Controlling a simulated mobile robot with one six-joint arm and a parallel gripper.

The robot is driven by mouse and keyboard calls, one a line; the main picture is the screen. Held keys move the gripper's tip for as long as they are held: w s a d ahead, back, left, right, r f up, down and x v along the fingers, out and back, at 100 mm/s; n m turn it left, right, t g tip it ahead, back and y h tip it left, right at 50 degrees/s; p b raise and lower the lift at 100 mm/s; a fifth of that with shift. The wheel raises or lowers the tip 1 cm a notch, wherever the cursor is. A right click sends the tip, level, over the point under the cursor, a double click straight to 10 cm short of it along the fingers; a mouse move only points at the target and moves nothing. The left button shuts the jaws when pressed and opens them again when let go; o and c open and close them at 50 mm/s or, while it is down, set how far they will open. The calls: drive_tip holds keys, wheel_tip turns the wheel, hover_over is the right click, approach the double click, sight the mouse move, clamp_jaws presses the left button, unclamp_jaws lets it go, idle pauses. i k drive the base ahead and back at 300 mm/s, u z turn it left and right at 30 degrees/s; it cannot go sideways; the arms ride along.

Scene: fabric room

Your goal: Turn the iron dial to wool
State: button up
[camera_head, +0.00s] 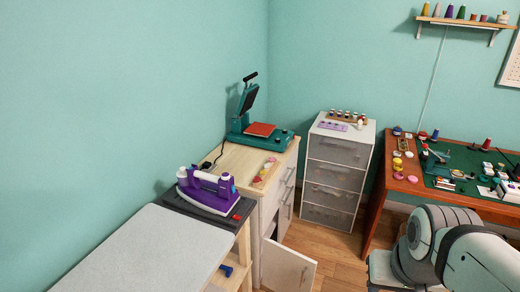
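The iron (207,190) is purple and white and stands on a dark rest (238,217) at the end of the ironing board. It is in the left middle of the head view. Its dial is too small to make out, so its setting cannot be read. My gripper is not in view. Part of my white and grey arm (455,250) shows at the lower right, well apart from the iron.
The pale ironing board (150,255) fills the lower left. A wooden cabinet (230,160) with a green press (262,132) stands behind the iron. Its lower door (288,268) hangs open. A drawer unit (338,175) and a worktable (380,190) stand right. Some floor is clear.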

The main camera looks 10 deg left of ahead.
sight(225, 177)
drive_tip(key=u, duration=0.25)
drive_tip(key=i, duration=0.9)
drive_tip(key=u, duration=0.65)
